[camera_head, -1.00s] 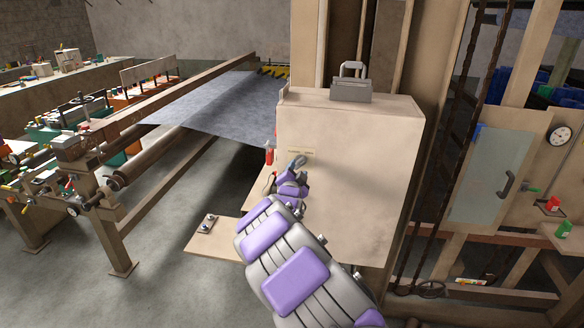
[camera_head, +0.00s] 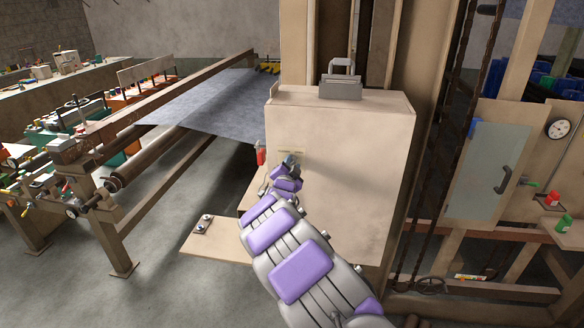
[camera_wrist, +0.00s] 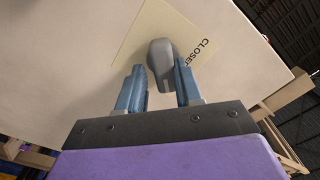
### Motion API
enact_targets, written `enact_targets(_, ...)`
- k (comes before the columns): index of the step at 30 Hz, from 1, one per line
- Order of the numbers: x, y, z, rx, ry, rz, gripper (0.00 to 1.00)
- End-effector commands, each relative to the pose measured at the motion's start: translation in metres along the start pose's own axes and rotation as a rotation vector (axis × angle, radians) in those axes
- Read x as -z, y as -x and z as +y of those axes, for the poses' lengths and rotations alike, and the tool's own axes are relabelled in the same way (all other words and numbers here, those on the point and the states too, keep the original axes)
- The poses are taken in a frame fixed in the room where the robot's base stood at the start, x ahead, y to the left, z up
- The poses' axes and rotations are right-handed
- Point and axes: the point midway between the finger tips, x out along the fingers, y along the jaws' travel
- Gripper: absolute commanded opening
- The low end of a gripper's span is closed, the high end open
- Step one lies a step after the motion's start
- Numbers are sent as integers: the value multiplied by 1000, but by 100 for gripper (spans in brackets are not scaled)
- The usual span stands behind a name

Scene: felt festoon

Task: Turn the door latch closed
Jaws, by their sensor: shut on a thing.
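The door latch (camera_wrist: 161,62) is a grey rounded lever in the wrist view, on a pale cream panel (camera_wrist: 75,60). A yellowish label (camera_wrist: 148,25) lies behind it, with the word "CLOSED" partly hidden at the right of the lever. My gripper (camera_wrist: 158,75) is shut on the latch, with one blue finger on each side of it. In the head view my gripper (camera_head: 289,161) reaches the upper left of the front of a cream cabinet (camera_head: 345,180). The latch cannot be made out there behind my gripper.
A grey metal handle piece (camera_head: 341,88) stands on the cabinet's top. A flat board (camera_head: 217,241) with a small metal fitting juts out at lower left. A frame with grey felt (camera_head: 205,108) is at left.

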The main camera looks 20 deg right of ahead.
Motion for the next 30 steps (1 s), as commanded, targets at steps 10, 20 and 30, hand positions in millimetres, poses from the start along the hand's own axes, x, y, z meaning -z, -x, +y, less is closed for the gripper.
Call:
enact_targets(10, -4, 0, 5, -11, 0, -6, 0)
enact_targets(20, -1, 2, 3, -8, -1, -2, 49)
enact_targets(30, -1, 6, 3, -7, -1, -1, 49)
